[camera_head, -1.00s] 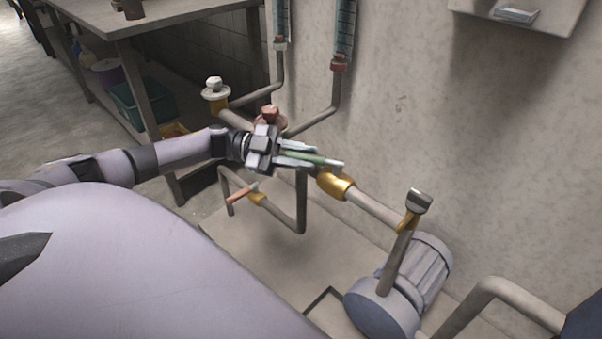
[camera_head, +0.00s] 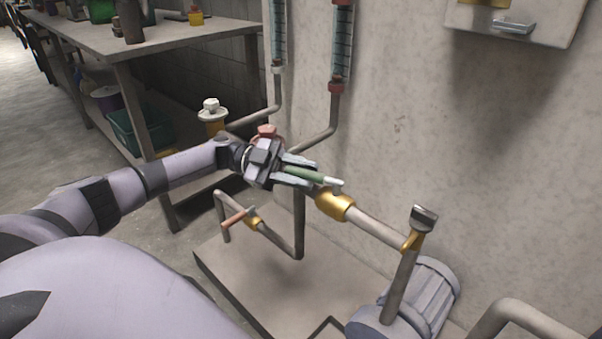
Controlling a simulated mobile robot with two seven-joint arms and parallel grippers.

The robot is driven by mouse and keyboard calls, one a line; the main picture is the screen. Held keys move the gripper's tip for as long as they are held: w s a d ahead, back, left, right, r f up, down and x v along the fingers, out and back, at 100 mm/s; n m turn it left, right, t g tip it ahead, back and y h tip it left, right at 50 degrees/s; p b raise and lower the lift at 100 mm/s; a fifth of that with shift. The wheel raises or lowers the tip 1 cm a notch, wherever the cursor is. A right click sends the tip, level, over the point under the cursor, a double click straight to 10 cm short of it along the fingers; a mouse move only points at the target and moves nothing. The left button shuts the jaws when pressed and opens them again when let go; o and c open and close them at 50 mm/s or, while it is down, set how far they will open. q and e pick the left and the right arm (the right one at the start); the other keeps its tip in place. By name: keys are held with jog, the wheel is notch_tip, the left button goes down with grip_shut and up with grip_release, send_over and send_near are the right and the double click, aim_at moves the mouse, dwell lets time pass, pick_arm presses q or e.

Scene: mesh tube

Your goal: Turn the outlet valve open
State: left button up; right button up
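A valve with a green lever handle (camera_head: 303,173) and a brass-coloured body (camera_head: 335,205) sits on the pipe beside the wall, in the middle of the head view. The lever's pale tip points right, over the brass body. My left gripper (camera_head: 298,172) is at this lever, with one finger on each side of it. I cannot tell whether the fingers press on the lever. A second valve with an orange lever (camera_head: 237,217) is on the lower pipe to the left, clear of the gripper. No label shows which valve is the outlet. My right gripper is not in view.
A blue-grey pump (camera_head: 425,297) stands at lower right, with a metal-topped fitting (camera_head: 423,218) above it. A red knob (camera_head: 267,131) is right behind the gripper. Two flow tubes (camera_head: 341,45) hang on the wall. A workbench (camera_head: 190,37) stands at the back left.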

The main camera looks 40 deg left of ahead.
pick_arm(q)
jog(key=shift+o, duration=0.8)
jog(key=v, duration=0.7)
